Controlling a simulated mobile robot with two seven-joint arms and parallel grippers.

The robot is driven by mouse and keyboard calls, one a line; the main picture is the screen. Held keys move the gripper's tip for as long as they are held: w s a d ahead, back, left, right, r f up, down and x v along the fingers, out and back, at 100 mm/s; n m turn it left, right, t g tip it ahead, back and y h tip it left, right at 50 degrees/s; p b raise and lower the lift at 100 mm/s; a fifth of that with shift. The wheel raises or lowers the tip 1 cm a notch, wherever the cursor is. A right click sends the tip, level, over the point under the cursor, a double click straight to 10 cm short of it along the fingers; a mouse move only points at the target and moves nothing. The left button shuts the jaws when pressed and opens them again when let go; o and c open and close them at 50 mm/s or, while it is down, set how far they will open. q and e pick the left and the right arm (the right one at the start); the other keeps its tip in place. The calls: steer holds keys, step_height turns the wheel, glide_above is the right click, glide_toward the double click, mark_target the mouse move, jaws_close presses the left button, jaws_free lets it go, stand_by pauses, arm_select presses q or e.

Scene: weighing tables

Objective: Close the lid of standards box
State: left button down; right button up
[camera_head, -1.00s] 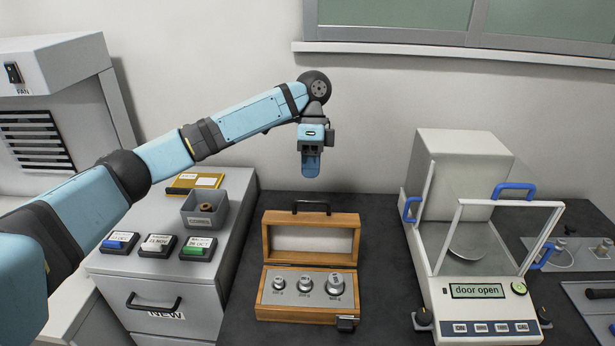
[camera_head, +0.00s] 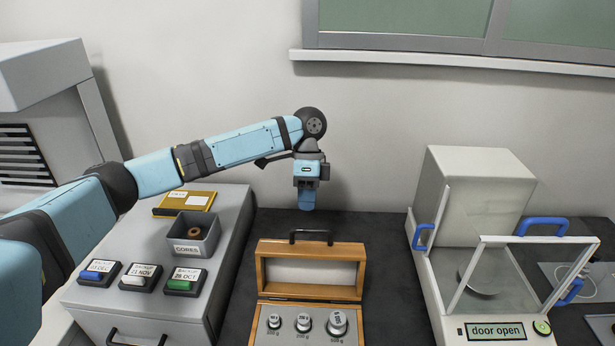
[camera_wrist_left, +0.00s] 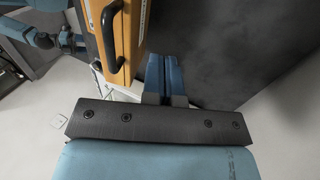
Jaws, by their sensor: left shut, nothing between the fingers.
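The wooden standards box (camera_head: 256,318) stands on the dark table with its lid (camera_head: 262,272) raised upright at the back. A black handle (camera_head: 311,234) sits on the lid's top edge. Several metal weights stand in the front of the box, among them one at the right (camera_head: 337,322). My left gripper (camera_head: 306,206) points down behind the lid, shut and empty, apart from it. In the left wrist view the shut fingers (camera_wrist_left: 165,78) are beside the lid (camera_wrist_left: 125,45) and its handle (camera_wrist_left: 108,30). My right gripper is not in view.
A balance (camera_head: 475,200) reading "door open" stands to the right. At the left, a grey cabinet carries a grey bin (camera_head: 192,235), a yellow item (camera_head: 184,203) and several labelled blocks. The dark table (camera_head: 385,240) is clear between box and balance.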

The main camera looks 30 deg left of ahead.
arm_select(q)
steer(key=shift+s+d+f, duration=0.15)
steer(key=shift+s+d, duration=0.15)
steer(key=shift+s, duration=0.35)
steer(key=shift+s+d+f, duration=0.1)
steer(key=shift+s+d, duration=0.25)
steer(key=shift+s, duration=0.35)
steer(key=shift+s+d+f, duration=0.15)
steer(key=shift+s+d, duration=0.15)
steer(key=shift+s, duration=0.35)
steer(key=shift+r+p, duration=0.1)
steer(key=shift+p, duration=0.25)
